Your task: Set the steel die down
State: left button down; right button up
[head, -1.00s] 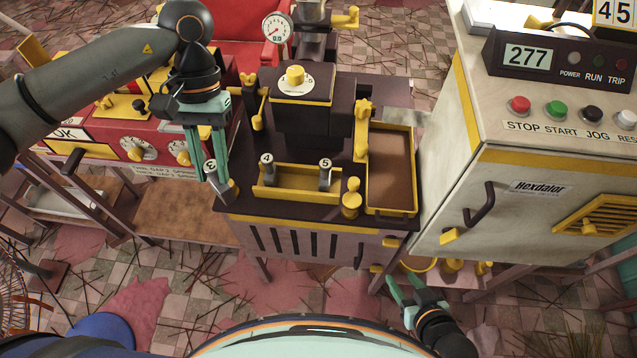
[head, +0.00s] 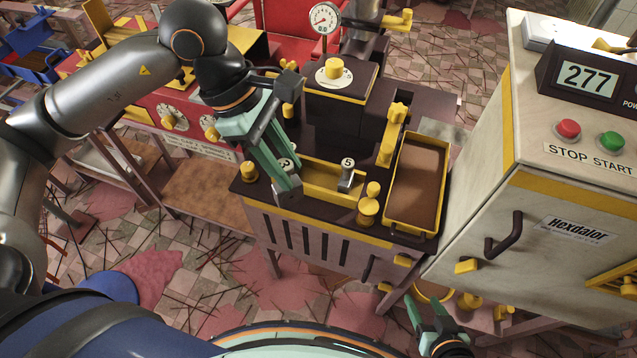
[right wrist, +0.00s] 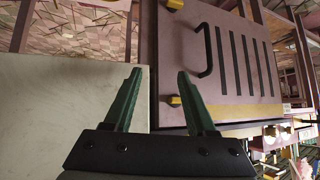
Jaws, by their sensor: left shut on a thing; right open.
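The steel die marked 3 (head: 284,194) is held between the fingertips of my left gripper (head: 280,180), which is shut on it. The die is tilted and overlaps the left end of the yellow rack (head: 318,191) on the dark machine top; I cannot tell whether it touches. A steel die marked 5 (head: 346,176) stands at the rack's right end. The die marked 4 is not visible, with my left gripper in front of that part of the rack. My right gripper (head: 434,318) is open and empty, low in front of the machine; its fingers also show in the right wrist view (right wrist: 160,92).
A yellow-rimmed tray with a brown bottom (head: 442,196) lies right of the rack. Yellow knobs (head: 368,205) stand between them. The pale Hexdalor cabinet (head: 470,215) borders the machine on the right. A red machine (head: 185,120) stands at left, beside a brown board (head: 208,196).

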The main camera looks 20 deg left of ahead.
pick_arm(q)
jog(key=n, duration=0.1)
jog(key=n+t, duration=0.1)
jog(key=n, duration=0.1)
jog(key=s+d+n+t+b, duration=0.1)
jog(key=n, duration=0.1)
jog(key=shift+r, duration=0.35)
jog(key=n, duration=0.2)
jog(key=n+t+y, duration=0.1)
jog(key=shift+s+d+r, duration=0.25)
jog(key=shift+n, duration=0.3)
jog(key=shift+w+a+f, duration=0.1)
jog(key=shift+w+f, duration=3.1)
jog(key=shift+w, duration=0.3)
jog(key=shift+w+f, duration=3.2)
jog(key=shift+w, duration=0.25)
jog(key=shift+f+b, duration=0.1)
jog(key=shift+b, duration=0.2)
jog(key=shift+f, duration=0.15)
jog(key=c, duration=0.6)
grip_release()
